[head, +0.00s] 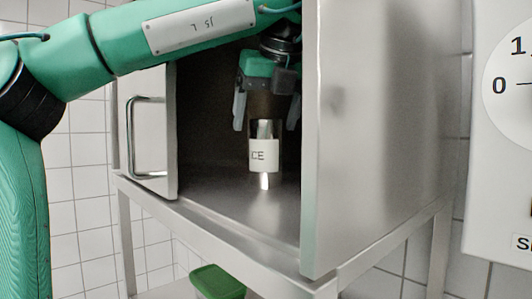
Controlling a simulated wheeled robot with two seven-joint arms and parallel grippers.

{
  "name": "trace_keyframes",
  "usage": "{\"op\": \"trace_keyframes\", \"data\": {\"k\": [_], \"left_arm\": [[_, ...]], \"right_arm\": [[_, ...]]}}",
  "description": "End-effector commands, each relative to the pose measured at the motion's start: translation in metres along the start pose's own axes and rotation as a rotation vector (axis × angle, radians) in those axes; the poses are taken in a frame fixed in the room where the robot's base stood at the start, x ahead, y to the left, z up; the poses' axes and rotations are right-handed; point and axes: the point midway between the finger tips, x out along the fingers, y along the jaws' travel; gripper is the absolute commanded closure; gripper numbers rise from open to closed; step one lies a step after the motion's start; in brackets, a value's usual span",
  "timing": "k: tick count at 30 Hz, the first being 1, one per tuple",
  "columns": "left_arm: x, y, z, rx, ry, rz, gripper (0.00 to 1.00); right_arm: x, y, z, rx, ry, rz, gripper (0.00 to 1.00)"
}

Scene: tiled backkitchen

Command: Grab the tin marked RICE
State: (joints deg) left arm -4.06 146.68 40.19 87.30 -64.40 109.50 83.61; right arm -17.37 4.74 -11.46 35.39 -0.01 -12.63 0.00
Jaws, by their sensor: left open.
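The tin (264,132) is a shiny metal cylinder standing upright on the cabinet floor. Its pale label shows the letters "CE"; the rest of the word is turned out of sight. My left gripper (266,118) points down inside the cabinet, above the tin. Its fingers are spread open, one to the left of the tin and one to the right, and hold nothing. The right finger is close to the cabinet's right door edge. I cannot tell how far the fingers are from the tin in depth. My right gripper is not in view.
The metal cabinet (228,205) is open, with a handled door (148,135) at left and a large panel (375,130) at right. It stands on a metal frame (215,232). A green-lidded container (217,280) is below. A dial scale (507,130) is at far right.

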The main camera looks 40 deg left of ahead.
Motion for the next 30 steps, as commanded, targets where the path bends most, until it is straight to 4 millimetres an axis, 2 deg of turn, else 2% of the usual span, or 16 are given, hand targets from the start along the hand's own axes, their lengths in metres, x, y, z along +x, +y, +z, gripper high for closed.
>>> {"op": "trace_keyframes", "data": {"k": [6,12,20,27,29,30], "left_arm": [[0.023,0.000,0.003,0.002,0.000,0.003,0.21],[0.042,-0.001,0.002,0.001,0.000,0.002,0.21],[0.044,-0.001,0.001,0.001,0.001,0.000,0.21],[0.044,-0.001,0.001,0.001,0.001,0.001,0.66],[0.044,-0.001,0.001,0.001,0.001,0.001,0.78],[0.043,-0.001,0.001,0.000,0.000,0.000,0.80]], "right_arm": [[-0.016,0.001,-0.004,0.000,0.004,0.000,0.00],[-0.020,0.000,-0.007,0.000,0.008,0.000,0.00],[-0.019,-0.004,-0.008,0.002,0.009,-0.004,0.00],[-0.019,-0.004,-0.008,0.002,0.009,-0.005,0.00],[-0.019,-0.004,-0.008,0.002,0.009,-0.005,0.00],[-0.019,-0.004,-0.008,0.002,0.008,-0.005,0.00]]}}
